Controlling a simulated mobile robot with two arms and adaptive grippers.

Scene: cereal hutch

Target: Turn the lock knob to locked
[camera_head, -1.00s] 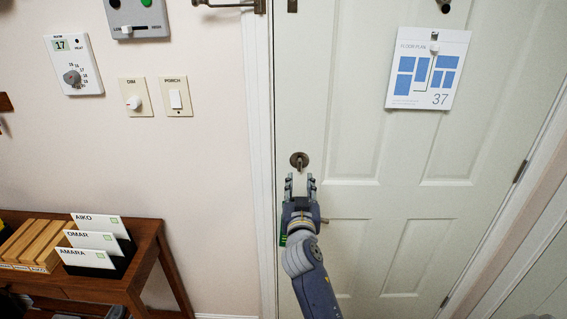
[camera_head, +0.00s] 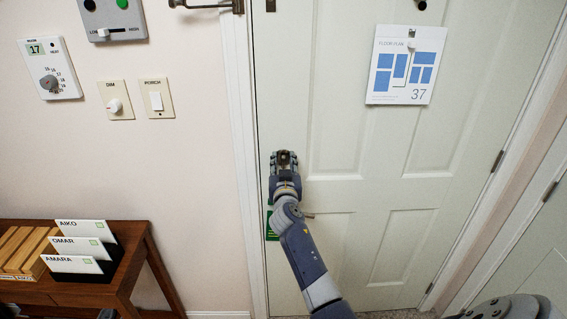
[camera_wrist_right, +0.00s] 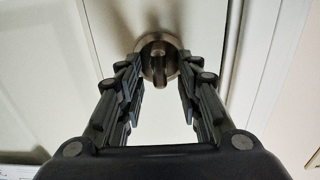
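The lock knob (camera_wrist_right: 158,62) is a round bronze plate with a raised thumb-turn on the white door (camera_head: 335,130). In the right wrist view the thumb-turn stands roughly upright in the picture. My right gripper (camera_head: 284,157) is at the knob and largely hides it in the head view. In the wrist view the right gripper (camera_wrist_right: 157,76) is open, with one finger on each side of the thumb-turn and visible gaps between. Contact with the plate cannot be told. My left gripper is not in view.
A floor plan sheet (camera_head: 405,65) hangs on the door. A green tag (camera_head: 271,226) shows beside my right arm. Wall switches (camera_head: 156,98), a dimmer (camera_head: 115,101) and a thermostat (camera_head: 50,70) are at left. A wooden table (camera_head: 125,275) with name cards stands below them.

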